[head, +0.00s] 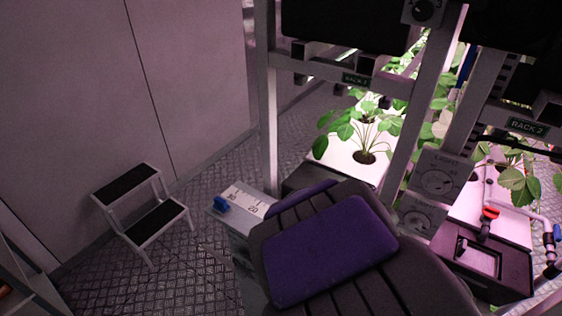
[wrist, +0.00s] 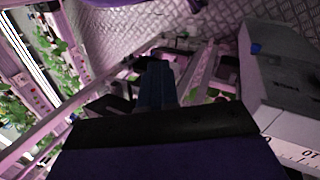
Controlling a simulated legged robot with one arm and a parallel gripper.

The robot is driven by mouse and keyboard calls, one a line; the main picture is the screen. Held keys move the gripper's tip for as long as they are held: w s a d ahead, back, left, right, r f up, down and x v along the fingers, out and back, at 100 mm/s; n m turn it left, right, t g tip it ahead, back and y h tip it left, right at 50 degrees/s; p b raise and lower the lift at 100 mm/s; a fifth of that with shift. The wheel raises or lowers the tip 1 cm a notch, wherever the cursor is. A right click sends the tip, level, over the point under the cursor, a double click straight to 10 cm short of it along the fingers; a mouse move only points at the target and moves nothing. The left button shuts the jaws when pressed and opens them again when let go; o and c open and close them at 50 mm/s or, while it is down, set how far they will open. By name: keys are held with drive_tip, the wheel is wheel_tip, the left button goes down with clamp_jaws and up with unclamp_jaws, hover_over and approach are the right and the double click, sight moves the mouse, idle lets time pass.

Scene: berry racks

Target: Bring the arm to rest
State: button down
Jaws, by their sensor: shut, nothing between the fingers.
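My gripper (wrist: 155,68) shows in the wrist view as dark fingers pointing up the picture, closed together with nothing between them. Dark and purple parts of my own body fill the bottom of that view. In the head view, purple and dark grey parts of my own body fill the bottom centre, and I cannot make out the fingers there. In the wrist view a grey box with a blue knob (wrist: 257,48) stands to the right of my gripper, apart from it.
Rack 1 (head: 268,120) and Rack 2 (head: 480,100) hold lit strawberry plants (head: 365,130) at the right. A step stool (head: 127,185) stands by the wall at left. The metal floor between is clear.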

drive_tip(key=s+r+n+y, duration=0.4)
drive_tip(key=s+r, duration=0.2)
drive_tip(key=s, duration=0.3)
drive_tip(key=shift+s+r+n+t, duration=0.15)
drive_tip(key=shift+r+n+t, duration=0.15)
drive_tip(key=shift+r+t, duration=0.1)
idle(0.4)
